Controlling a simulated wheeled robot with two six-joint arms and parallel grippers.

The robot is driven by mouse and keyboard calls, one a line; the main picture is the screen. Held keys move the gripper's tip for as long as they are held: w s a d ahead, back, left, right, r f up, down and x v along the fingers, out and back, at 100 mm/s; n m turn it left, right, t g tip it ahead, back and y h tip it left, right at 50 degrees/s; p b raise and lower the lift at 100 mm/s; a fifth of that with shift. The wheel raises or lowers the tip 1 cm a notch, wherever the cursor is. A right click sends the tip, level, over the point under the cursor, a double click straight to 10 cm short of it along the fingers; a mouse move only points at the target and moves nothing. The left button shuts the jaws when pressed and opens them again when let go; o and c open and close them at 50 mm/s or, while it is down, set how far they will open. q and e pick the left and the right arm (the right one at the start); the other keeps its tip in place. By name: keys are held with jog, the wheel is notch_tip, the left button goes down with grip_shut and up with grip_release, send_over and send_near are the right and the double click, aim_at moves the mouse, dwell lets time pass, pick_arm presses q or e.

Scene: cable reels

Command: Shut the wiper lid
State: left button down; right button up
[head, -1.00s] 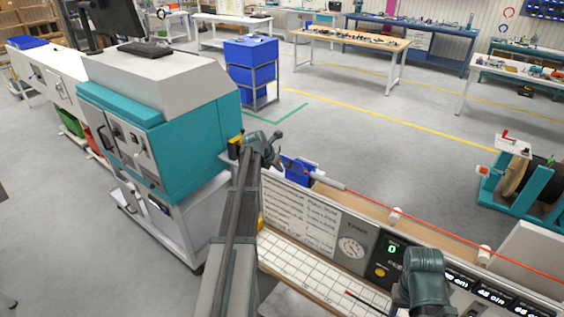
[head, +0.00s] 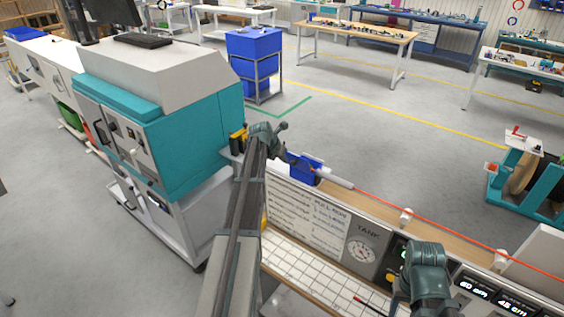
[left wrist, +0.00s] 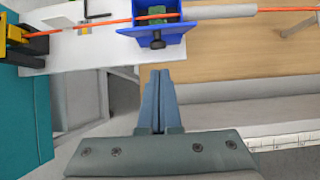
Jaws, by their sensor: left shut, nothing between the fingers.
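The wiper is a small blue box (head: 305,169) on the far-left part of the bench. The orange cable (head: 385,199) runs through it. In the left wrist view the blue box (left wrist: 177,33) shows at the top, with its inside and the cable visible and a dark knob on its near side. Its lid looks open, but how it stands is unclear. My left gripper (left wrist: 160,73) is shut and empty, its fingertips just short of the box in that view. In the head view the left gripper (head: 292,158) is beside the box's left side.
A pale sleeve (head: 332,179) surrounds the cable right of the wiper. A yellow-black clamp-like part (left wrist: 12,32) is at the cable's left end. A tank gauge panel (head: 361,249) fronts the bench. My right arm is at lower right. A teal machine (head: 190,125) stands left.

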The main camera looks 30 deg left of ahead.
pick_arm(q)
jog(key=b+x, duration=0.4)
jog(key=x, duration=0.2)
jog(key=shift+w+f+b, duration=0.15)
jog(key=shift+f+b, duration=0.15)
jog(key=shift+r, duration=0.1)
